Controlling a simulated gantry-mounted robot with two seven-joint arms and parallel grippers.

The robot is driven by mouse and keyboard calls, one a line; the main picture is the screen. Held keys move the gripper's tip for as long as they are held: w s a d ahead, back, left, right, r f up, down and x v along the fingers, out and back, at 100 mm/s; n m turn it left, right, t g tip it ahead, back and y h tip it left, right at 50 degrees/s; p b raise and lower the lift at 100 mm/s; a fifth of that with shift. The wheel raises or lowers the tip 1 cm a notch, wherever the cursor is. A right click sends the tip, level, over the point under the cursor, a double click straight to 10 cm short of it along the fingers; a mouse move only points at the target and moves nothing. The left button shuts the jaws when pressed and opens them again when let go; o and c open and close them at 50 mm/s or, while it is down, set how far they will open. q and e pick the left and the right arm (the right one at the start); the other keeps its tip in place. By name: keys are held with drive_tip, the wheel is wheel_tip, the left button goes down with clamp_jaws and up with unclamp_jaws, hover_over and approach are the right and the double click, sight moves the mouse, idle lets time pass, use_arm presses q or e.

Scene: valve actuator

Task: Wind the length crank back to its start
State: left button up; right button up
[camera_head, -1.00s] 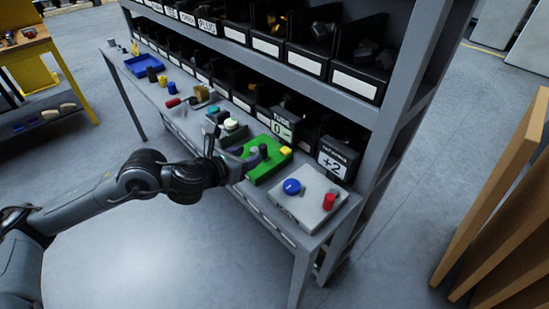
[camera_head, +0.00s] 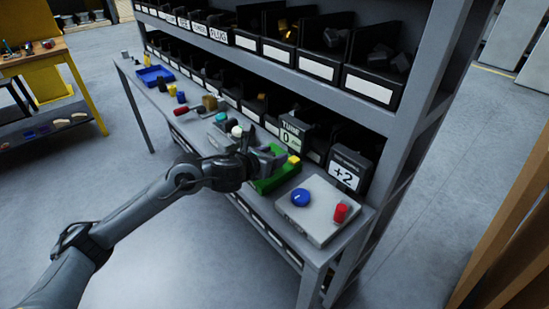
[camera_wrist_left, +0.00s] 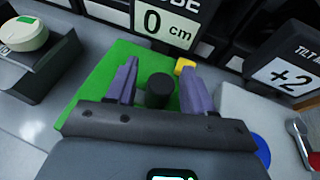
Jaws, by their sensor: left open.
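A dark upright cylindrical knob (camera_wrist_left: 159,90) stands on a green plate (camera_wrist_left: 103,72) and shows in the left wrist view; I cannot tell for certain that it is the length crank's handle. My left gripper (camera_head: 265,150) is over the green plate (camera_head: 268,185) in the head view and hides most of it. In the left wrist view the gripper (camera_wrist_left: 160,70) is open, with one finger on each side of the knob. I cannot tell whether either finger touches it. A display (camera_wrist_left: 165,20) behind reads 0 cm. My right gripper is not in view.
A yellow block (camera_head: 293,160) sits at the plate's far edge. To the right, a grey box (camera_head: 318,220) carries a blue knob (camera_head: 300,197) and a red knob (camera_head: 340,212). A display (camera_head: 347,170) reads +2. A round pale-topped device (camera_wrist_left: 22,34) stands left of the plate. Shelf bins rise behind.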

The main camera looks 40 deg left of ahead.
use_arm(q)
drive_tip(key=shift+w+f, duration=0.25)
drive_tip(key=shift+w, duration=0.3)
drive_tip(key=shift+c, duration=0.3)
drive_tip(key=c, duration=0.9)
drive_tip(key=shift+w+n+y, duration=0.1)
drive_tip(key=shift+n+y, duration=0.2)
